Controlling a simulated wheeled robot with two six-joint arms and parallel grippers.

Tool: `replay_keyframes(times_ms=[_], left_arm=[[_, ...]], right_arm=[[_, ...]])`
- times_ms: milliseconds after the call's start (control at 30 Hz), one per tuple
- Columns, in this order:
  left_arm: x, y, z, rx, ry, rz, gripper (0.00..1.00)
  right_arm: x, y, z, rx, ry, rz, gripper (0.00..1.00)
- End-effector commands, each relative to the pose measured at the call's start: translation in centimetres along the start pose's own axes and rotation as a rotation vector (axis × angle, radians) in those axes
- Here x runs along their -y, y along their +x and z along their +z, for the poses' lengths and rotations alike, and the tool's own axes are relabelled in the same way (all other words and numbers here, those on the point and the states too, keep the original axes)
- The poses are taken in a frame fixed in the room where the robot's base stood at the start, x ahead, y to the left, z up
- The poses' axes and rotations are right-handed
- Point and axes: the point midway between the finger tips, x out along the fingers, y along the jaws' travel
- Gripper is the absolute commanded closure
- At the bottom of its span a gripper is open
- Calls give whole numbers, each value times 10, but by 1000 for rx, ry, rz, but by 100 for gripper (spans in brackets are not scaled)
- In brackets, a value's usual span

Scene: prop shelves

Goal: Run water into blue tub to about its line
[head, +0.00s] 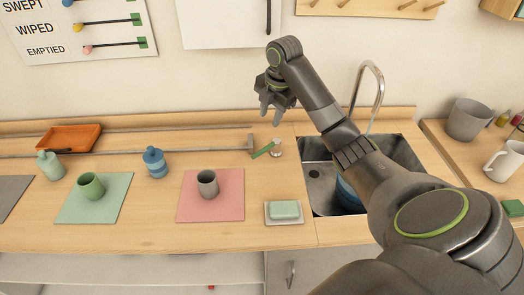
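The blue tub (347,196) stands in the steel sink (318,160), mostly hidden behind my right arm, so its line and water level cannot be seen. The curved chrome spout (379,82) rises behind the sink; its lower part is hidden by my arm. A tap lever with a green handle (264,151) sits on a metal post on the counter left of the sink. My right gripper (272,112) hangs above and behind this lever, fingers downward, apart and empty, not touching it. My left gripper is out of view.
A soap dish (284,221) lies at the sink's front left. A grey cup (207,183) stands on a pink mat, a green cup (91,186) on a green mat, with a blue bottle (155,162) between. A grey bin (468,119) and white jug (505,161) stand right.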

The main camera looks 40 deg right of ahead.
Motion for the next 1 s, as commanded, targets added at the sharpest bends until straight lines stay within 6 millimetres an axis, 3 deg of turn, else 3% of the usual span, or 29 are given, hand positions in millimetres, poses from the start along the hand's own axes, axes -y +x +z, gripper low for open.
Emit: replay_keyframes(times_ms=[67, 600, 800, 1000], left_arm=[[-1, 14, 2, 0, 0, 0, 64], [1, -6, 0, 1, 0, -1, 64], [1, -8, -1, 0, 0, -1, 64], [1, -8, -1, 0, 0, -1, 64]], right_arm=[[1, 16, 0, -2, 1, -1, 64], [0, 125, -1, -3, 2, -3, 64], [0, 147, -1, -2, 2, 0, 64], [0, 152, 0, 0, 1, 0, 64]])
